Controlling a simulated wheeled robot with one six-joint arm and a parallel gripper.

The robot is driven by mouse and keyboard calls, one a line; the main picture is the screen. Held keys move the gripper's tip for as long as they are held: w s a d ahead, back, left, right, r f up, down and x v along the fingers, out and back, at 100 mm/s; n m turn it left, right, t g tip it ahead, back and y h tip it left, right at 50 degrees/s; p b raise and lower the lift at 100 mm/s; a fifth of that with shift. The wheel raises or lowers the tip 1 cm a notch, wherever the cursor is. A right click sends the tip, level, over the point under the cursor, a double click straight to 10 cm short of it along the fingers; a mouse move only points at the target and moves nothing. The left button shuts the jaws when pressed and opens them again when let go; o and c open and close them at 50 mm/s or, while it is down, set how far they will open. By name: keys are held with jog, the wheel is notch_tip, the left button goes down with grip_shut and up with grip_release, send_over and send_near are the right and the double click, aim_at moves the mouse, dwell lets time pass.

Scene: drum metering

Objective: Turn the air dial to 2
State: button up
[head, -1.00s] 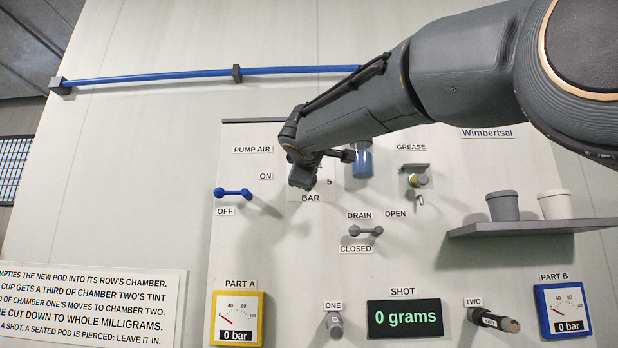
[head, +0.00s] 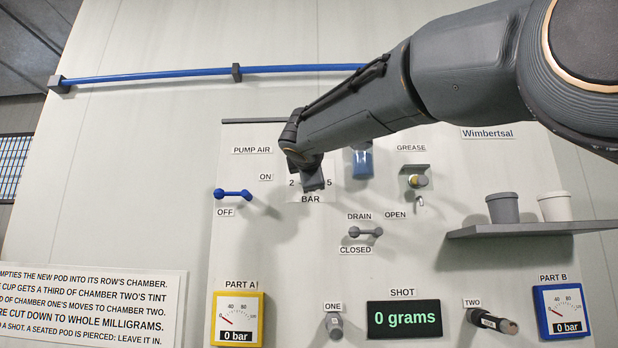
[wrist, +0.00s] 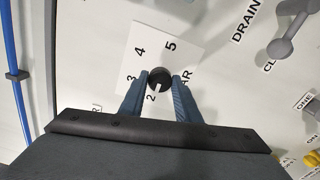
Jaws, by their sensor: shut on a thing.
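The air dial's small dark round knob (wrist: 159,78) sits on a white plate (wrist: 182,32) marked with 2, 3, 4 and 5. A pale mark on the knob's lower side appears to point at the 2. My gripper (wrist: 158,80) is shut on the knob, one blue-grey finger on each side. In the head view my gripper (head: 313,184) covers the knob and the middle of the plate (head: 325,197).
The blue pump air lever (head: 233,194) is left of the dial, by OFF. The grey drain lever (head: 365,232) is below right. The grease fitting (head: 417,181) and a shelf with two cups (head: 530,228) stand right. The shot display (head: 404,318) reads 0 grams.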

dwell(0.3)
jog(key=o, duration=1)
jog(key=shift+o, duration=0.2)
jog(key=s+b, duration=0.3)
jog(key=s, duration=0.4)
jog(key=shift+s+a, duration=0.15)
jog(key=shift+s, duration=0.25)
